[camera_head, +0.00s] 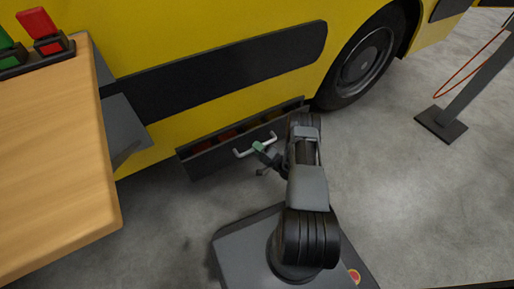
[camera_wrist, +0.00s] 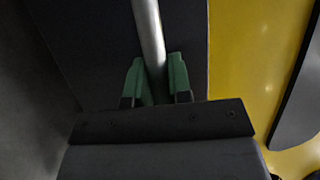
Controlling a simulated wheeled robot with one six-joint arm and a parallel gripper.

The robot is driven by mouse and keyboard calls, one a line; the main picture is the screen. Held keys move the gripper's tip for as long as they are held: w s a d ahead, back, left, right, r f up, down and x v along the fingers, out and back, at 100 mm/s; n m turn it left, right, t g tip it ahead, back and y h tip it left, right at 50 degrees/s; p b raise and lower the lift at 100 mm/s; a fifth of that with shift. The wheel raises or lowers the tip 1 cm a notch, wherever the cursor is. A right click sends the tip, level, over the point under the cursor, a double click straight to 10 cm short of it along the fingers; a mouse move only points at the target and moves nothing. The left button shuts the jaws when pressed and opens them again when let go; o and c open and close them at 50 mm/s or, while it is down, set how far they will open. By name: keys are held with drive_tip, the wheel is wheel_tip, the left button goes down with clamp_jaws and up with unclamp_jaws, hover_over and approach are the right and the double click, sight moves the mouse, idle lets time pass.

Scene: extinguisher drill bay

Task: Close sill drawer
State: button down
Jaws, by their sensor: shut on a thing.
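The sill drawer (camera_head: 211,160) is a dark, low drawer under the yellow vehicle's side. It stands out from the sill, and dark and reddish contents show inside its open top. A pale bar handle (camera_head: 241,153) is on its front face. My gripper (camera_head: 259,147) is at the middle of the handle. In the wrist view, the green fingers of my gripper (camera_wrist: 156,83) sit on both sides of the handle bar (camera_wrist: 148,30), shut on it. The dark drawer front (camera_wrist: 95,40) lies behind the bar.
A wooden table (camera_head: 50,160) stands at the left, with a red block (camera_head: 39,24) and a green block (camera_head: 8,45) in a dark holder. The vehicle's wheel (camera_head: 366,60) is right of the drawer. A post on a dark base (camera_head: 441,124) stands at the right. Grey floor is free between.

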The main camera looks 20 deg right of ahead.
drive_tip(key=shift+w+a, duration=0.15)
drive_tip(key=shift+w, duration=0.9)
drive_tip(key=shift+w+a, duration=0.1)
drive_tip(key=shift+w, duration=0.95)
drive_tip(key=c, duration=1.1)
unclamp_jaws()
drive_tip(key=shift+o, duration=0.2)
drive_tip(key=p, duration=0.4)
approach(252, 141)
drive_tip(key=shift+v, duration=1.95)
drive_tip(key=shift+d+f, duration=0.1)
